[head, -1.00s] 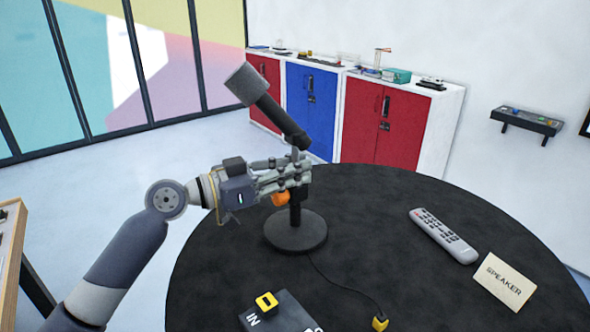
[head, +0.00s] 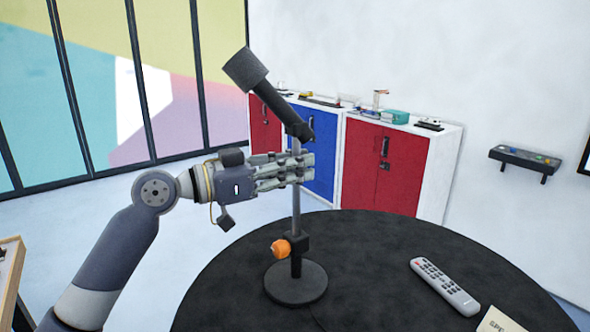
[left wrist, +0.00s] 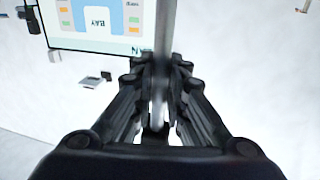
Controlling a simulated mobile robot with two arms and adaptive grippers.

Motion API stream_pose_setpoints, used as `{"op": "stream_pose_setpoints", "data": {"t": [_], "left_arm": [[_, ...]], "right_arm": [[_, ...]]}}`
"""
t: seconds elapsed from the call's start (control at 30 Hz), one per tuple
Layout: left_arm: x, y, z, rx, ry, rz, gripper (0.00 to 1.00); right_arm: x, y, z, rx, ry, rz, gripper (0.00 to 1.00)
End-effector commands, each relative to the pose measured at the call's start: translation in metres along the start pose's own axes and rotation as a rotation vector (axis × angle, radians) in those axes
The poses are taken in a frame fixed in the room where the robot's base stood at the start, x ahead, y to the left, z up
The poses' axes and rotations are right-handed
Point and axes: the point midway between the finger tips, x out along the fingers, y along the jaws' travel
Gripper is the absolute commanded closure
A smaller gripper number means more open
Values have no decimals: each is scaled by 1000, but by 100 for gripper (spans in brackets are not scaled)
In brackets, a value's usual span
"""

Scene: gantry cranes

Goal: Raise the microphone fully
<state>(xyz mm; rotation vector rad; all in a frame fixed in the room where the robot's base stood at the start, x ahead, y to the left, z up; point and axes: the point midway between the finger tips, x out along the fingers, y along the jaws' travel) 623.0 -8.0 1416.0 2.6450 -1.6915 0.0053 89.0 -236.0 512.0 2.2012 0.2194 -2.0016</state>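The microphone (head: 247,70) is a dark cylinder on a tilted black arm, joined to the top of a thin grey pole (head: 296,215). The pole rises from a collar with an orange knob (head: 280,249) on a round black base (head: 296,283) on the table. A long stretch of pole shows above the collar. My left gripper (head: 300,168) is shut around the pole just below the tilted arm's joint. In the left wrist view the pole (left wrist: 162,50) runs between its fingers. My right gripper is not in view.
The round black table (head: 400,260) holds a grey remote (head: 444,286) and a sign card (head: 500,320), partly cut off. Red and blue cabinets (head: 375,165) stand behind, and a small wall shelf (head: 525,160) hangs at right. The air above the microphone looks clear.

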Motion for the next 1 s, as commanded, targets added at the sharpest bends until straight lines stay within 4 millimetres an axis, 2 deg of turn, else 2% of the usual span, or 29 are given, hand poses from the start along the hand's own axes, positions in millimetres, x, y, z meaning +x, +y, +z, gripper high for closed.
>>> {"op": "stream_pose_setpoints", "data": {"t": [0.03, 0.07, 0.47, 0.57, 0.9, 1.0], "left_arm": [[0, 0, 0, 0, 0, 1, 72], [0, 0, 0, 0, 0, 1, 67], [-4, 0, 1, 0, -3, 0, 67], [-16, -1, 2, 0, -4, -1, 67], [-87, -1, 2, 0, -4, -1, 67], [-102, -1, 2, -2, -3, -1, 67]], "right_arm": [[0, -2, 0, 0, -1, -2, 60], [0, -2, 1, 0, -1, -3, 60], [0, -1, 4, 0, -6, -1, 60], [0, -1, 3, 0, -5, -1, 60], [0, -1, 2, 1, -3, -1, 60], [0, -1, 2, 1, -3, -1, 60]]}}
